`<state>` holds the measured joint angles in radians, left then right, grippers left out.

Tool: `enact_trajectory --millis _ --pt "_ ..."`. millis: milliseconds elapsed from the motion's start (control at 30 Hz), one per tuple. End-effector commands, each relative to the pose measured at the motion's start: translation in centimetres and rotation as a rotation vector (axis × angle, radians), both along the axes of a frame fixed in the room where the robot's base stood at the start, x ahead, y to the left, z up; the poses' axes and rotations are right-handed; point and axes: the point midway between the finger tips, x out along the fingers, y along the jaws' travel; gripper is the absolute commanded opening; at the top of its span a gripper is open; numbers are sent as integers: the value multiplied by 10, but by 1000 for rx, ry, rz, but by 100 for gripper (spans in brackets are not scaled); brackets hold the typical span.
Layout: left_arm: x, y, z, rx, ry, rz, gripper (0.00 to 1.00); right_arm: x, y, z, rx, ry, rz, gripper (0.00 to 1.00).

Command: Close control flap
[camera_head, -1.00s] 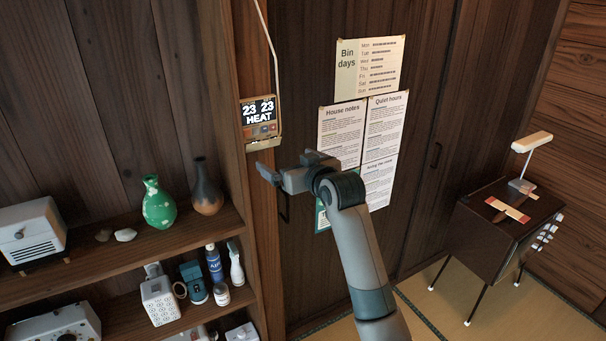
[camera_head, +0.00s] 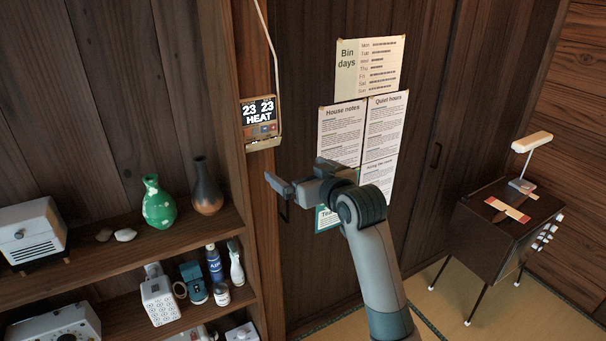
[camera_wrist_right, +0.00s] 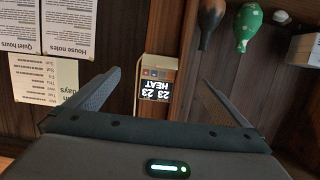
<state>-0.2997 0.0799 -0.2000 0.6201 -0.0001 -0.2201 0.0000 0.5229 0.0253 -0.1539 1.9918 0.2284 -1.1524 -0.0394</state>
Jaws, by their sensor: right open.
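The wall control unit (camera_head: 258,113) is a small box on the wooden post, with a display reading 23 23 HEAT and small buttons below. Its pale flap (camera_head: 263,144) appears to hang open at the lower edge, sticking out under the buttons. In the right wrist view the unit (camera_wrist_right: 156,88) appears upside down between my fingers, with the pale flap (camera_wrist_right: 160,62) at its upper end. My right gripper (camera_head: 279,186) is open and empty, below and slightly right of the unit, apart from it. My left gripper is not in view.
A shelf (camera_head: 135,246) at left holds a green vase (camera_head: 158,205), a dark vase (camera_head: 207,190) and several small items. Paper notices (camera_head: 368,68) hang on the dark wall behind my arm. A cabinet with a lamp (camera_head: 530,145) stands at right.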

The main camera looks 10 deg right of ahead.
Motion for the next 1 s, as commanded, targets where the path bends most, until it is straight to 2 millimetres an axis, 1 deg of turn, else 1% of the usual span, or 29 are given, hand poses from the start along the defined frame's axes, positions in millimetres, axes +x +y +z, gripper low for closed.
enact_trajectory --millis 200,367,1000 --pt "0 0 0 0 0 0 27 -12 -4 1 0 -1 0 100" --pt "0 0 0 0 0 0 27 -17 -5 1 1 0 0 100" --pt "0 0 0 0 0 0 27 -17 -6 2 0 0 0 100"
